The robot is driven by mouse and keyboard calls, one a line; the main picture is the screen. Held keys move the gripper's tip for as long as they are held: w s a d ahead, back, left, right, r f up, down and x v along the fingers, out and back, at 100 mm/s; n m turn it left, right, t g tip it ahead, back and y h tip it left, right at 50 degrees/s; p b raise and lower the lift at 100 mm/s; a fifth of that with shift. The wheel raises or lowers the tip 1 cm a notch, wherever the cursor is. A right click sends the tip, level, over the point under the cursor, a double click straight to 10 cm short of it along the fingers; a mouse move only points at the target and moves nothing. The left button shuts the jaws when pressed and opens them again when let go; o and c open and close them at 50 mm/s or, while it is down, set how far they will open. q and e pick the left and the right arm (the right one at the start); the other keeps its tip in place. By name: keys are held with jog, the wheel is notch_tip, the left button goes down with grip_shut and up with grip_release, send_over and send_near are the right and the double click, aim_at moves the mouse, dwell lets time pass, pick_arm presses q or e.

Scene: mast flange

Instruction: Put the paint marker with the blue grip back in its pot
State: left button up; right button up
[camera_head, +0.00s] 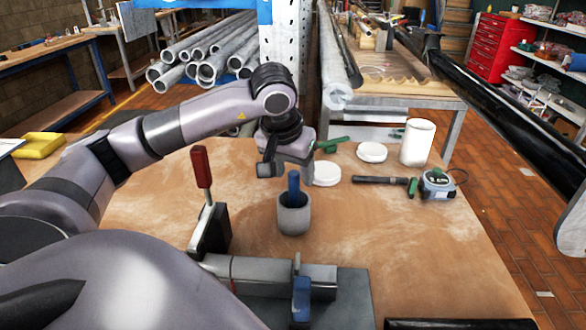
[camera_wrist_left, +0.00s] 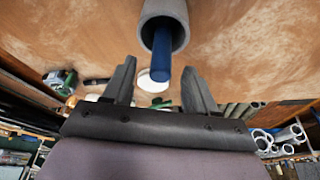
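The paint marker with the blue grip (camera_head: 294,187) stands nearly upright in a grey round pot (camera_head: 293,220) on the wooden table, its blue end rising above the rim. In the left wrist view the blue marker (camera_wrist_left: 162,60) comes out of the pot's mouth (camera_wrist_left: 178,14); its lower part is hidden inside. My left gripper (camera_head: 287,168) is just above and behind the pot. In the wrist view its fingers (camera_wrist_left: 159,85) are spread, with a visible gap on each side of the marker's end.
A red-handled clamp (camera_head: 201,168) stands left of the pot, and a grey metal fixture (camera_head: 265,270) lies in front. White discs (camera_head: 326,174), a white canister (camera_head: 417,142), a dark tool (camera_head: 380,180) and a tape measure (camera_head: 437,184) lie behind and right. The table's right front is mostly clear.

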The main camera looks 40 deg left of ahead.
pick_arm(q)
jog(key=v, duration=0.7)
jog(key=shift+r, duration=0.1)
